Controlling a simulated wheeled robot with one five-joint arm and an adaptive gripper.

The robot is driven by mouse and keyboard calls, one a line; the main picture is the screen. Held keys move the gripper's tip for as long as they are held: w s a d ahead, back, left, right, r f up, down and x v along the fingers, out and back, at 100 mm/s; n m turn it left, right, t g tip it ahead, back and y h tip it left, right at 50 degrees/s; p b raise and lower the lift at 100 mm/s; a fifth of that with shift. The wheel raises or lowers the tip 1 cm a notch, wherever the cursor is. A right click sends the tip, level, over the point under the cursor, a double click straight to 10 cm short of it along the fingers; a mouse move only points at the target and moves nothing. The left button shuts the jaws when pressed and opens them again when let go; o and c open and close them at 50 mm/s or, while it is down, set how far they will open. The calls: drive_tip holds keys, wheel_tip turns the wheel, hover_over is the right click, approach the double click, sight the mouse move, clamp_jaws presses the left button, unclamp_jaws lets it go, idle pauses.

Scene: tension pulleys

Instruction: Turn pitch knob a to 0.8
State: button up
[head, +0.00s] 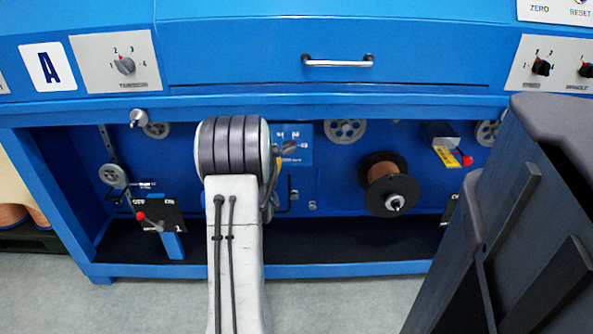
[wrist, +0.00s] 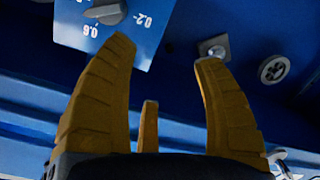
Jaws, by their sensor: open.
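The grey pitch knob (wrist: 105,11) sits on a light blue plate (wrist: 148,38) at the top left of the wrist view. The marks 0.6 and 0.2 show upside down beside it, and the top of the plate is cut off. In the head view the knob (head: 290,147) and its plate (head: 304,155) are just right of my arm's dark rounded joint. My gripper (wrist: 167,50) is open and empty, its yellow fingers apart. The left fingertip overlaps the plate's edge near the knob in the picture; I cannot tell whether it touches. In the head view my arm hides most of the gripper.
A copper wire spool (head: 388,183) and a grey pulley (head: 345,131) are right of the plate. A red-handled OFF/ON switch (head: 158,215) is at left. The blue ledge (head: 330,100) overhangs the recess. A bolt (wrist: 213,47) lies near the right fingertip.

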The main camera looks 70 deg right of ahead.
sight(288, 151)
drive_tip(key=shift+m+g+h, duration=0.3)
drive_tip(key=shift+g+h, duration=0.5)
drive_tip(key=s+f, duration=0.1)
drive_tip(key=s, duration=0.1)
drive_tip(key=s+d+f+b, duration=0.1)
drive_tip(key=s, duration=0.1)
drive_tip(key=s+d+f+b, duration=0.1)
drive_tip(key=s, duration=0.1)
drive_tip(key=shift+d+f, duration=0.1)
drive_tip(key=shift+d, duration=0.15)
drive_tip(key=b+x, duration=0.4)
drive_tip(key=shift+d+f, duration=0.1)
drive_tip(key=shift+d, duration=0.45)
drive_tip(key=shift+b+x, duration=0.3)
drive_tip(key=shift+x, duration=0.6)
drive_tip(key=shift+c, duration=0.2)
drive_tip(key=shift+r, duration=0.25)
drive_tip(key=c, duration=1.2)
